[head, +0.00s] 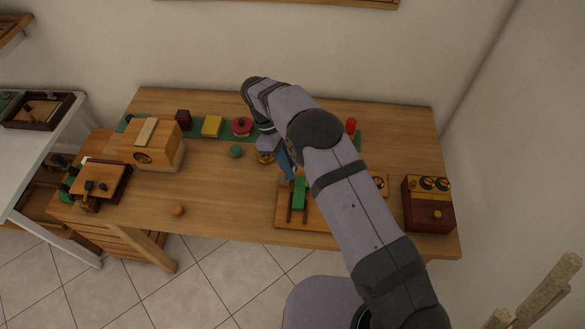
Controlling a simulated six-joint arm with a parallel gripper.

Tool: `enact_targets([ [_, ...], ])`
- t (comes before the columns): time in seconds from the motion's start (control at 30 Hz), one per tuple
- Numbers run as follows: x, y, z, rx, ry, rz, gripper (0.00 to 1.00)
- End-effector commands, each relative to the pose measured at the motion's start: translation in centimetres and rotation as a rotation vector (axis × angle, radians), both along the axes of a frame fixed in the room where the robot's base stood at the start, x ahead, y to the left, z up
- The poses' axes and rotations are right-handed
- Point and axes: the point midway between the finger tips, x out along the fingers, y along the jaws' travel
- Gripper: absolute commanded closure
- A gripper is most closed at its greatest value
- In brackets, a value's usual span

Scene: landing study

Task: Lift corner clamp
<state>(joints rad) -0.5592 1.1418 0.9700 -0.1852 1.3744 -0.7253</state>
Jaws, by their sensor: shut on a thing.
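My gripper (281,156) reaches down over the middle of the table and is shut on a small blue piece (286,166). I take this piece to be the corner clamp; my arm and gripper hide much of it. It shows just left of my forearm, above the wooden board (280,217) that carries a green block (299,193). I cannot tell whether it touches the table or board. A gold round thing (264,157) is beside the gripper on the left, partly hidden.
On the wooden table (221,196), a green strip (192,131) at the back bears a yellow block (212,126) and a red round piece (242,126). A wooden box (162,155) stands left, a knobbed box (428,205) right. The front left-centre is mostly clear.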

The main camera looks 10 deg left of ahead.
Motion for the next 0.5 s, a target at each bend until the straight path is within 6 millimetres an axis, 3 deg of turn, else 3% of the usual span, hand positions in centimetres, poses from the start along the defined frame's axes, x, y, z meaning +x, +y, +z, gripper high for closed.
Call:
enact_targets([
  [0.5,0.06,1.05,0.04,-0.154,-0.003,0.000,1.00],
])
